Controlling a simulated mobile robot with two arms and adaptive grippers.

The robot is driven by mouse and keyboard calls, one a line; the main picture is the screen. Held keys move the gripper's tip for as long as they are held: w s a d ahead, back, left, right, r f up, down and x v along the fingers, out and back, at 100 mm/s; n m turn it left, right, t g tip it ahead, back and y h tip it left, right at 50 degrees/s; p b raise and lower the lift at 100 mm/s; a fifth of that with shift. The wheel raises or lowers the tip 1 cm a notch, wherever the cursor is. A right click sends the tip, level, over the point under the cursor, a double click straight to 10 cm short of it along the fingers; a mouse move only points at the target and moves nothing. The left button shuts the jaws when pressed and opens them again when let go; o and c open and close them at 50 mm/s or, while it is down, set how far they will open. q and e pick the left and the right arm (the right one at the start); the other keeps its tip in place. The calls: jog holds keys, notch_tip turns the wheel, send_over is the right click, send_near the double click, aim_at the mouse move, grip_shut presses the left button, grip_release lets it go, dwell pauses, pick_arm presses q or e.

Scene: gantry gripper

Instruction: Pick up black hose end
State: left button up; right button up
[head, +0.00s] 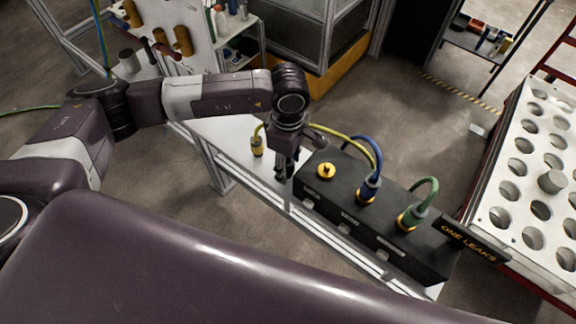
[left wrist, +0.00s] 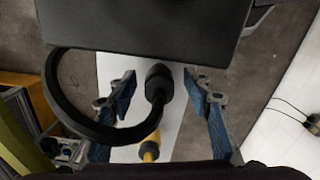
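The black hose end (left wrist: 158,84) is a dark, thick plug in the left wrist view, at the end of a curved black hose (left wrist: 65,108) that loops out to the left. My left gripper (left wrist: 165,92) has its two blue-padded fingers apart, one on each side of the plug, with visible gaps on both sides. In the head view my left gripper (head: 286,168) points down beside the left end of the black box (head: 330,195); the black hose end cannot be made out there. My right gripper is not in view.
The box "ONE LEAKS" carries an empty yellow port (head: 326,171), a blue hose (head: 370,180) and a green hose (head: 420,205). A yellow fitting (head: 257,146) stands on the white table left of my gripper. A white perforated rack (head: 515,190) is at right.

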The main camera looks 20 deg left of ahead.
pick_arm(q)
jog(key=shift+w, duration=0.1)
jog(key=c, duration=1.1)
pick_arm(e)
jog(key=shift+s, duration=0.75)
pick_arm(q)
jog(key=shift+r, duration=0.15)
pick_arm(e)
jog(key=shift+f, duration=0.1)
